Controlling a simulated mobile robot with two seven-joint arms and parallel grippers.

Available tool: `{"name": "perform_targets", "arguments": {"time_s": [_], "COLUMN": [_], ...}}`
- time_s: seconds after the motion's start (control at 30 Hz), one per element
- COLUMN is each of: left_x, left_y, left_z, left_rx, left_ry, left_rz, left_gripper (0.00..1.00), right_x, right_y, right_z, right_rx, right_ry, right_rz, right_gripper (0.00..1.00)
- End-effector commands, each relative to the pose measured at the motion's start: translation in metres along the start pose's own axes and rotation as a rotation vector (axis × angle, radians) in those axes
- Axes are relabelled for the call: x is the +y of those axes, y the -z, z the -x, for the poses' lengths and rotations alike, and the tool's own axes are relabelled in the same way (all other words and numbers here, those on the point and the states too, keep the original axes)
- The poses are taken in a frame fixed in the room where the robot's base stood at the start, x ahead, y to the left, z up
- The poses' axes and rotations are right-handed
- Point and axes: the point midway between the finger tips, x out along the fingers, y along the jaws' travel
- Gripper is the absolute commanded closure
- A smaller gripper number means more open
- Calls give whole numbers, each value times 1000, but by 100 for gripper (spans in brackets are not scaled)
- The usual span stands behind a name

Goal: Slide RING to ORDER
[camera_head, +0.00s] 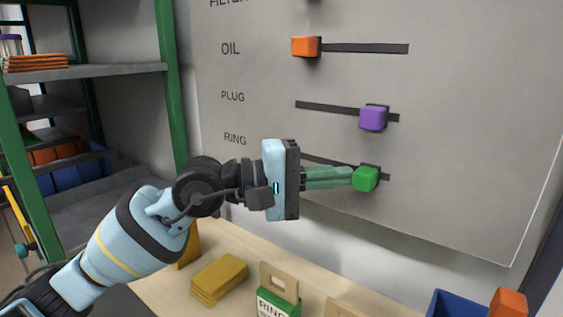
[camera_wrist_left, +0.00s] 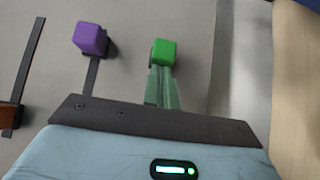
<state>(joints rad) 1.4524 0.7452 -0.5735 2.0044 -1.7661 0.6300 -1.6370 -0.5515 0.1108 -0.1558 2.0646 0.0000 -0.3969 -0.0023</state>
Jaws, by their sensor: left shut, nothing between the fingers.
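The RING slider is a green cube knob (camera_head: 366,179) near the right end of its dark slot, in the row labelled RING on the grey wall panel (camera_head: 455,130). It also shows in the left wrist view (camera_wrist_left: 164,52). My left gripper (camera_head: 347,176) is shut, with its green fingers together and nothing between them. Its fingertips are at the left side of the green knob; I cannot tell whether they touch it. The fingers and gripper body hide part of the RING slot. No ORDER label can be read in view. My right gripper is not in view.
Above are the purple PLUG knob (camera_head: 373,118), towards the right of its slot, and the orange OIL knob (camera_head: 305,47), at the left end. A wooden table (camera_head: 225,237) below holds yellow pads (camera_head: 219,278) and a green RING box (camera_head: 279,302). Shelving stands left.

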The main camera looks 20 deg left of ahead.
Motion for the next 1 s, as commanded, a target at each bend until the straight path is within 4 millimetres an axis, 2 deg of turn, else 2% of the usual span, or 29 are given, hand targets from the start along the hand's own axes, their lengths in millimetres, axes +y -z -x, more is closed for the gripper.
{"name": "perform_targets", "arguments": {"time_s": [0.13,0.5,0.7,1.0], "left_x": [-3,-3,-1,0], "left_y": [-2,2,1,2], "left_z": [14,69,79,79], "left_rx": [-5,2,0,0], "left_ry": [3,2,0,-1], "left_rz": [3,3,3,2], "left_gripper": [100,100,100,100], "right_x": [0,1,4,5], "right_y": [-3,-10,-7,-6], "right_z": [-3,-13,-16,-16], "right_rx": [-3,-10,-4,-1], "right_ry": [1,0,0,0], "right_rz": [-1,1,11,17], "right_gripper": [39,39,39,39]}}
